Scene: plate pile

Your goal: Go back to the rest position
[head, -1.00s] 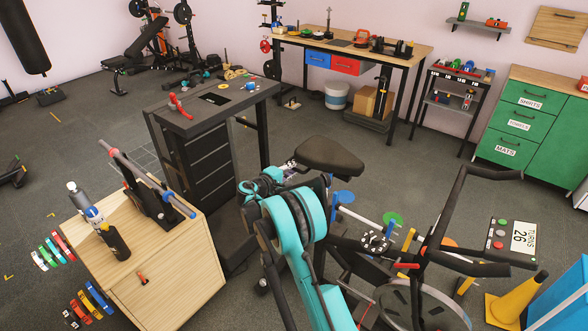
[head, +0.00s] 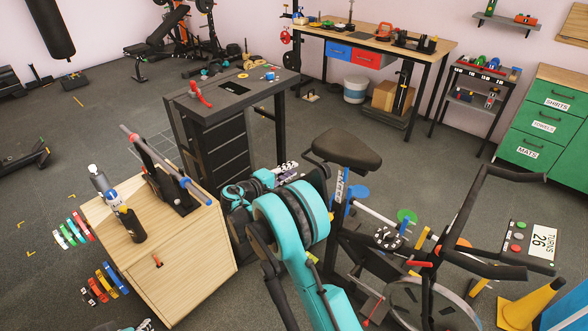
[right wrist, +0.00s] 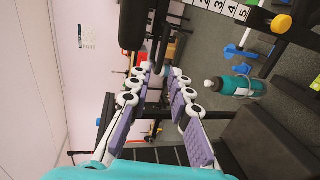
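My right arm comes up from the bottom centre of the head view. Its gripper (head: 286,168) shows in part behind the teal forearm, left of the bike seat. In the right wrist view the two purple-padded fingers of the right gripper (right wrist: 162,73) stand apart with nothing between them. A small piece of what looks like my left gripper (head: 146,325) shows at the bottom edge of the head view. Its fingers are cut off by the frame.
The exercise bike (head: 346,148) stands close to the right of my right arm. A wooden cabinet (head: 190,262) with bottles and a black desk (head: 188,106) stand to the left. A teal bottle (right wrist: 235,86) shows beside the fingers. Open floor (head: 70,150) lies far left.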

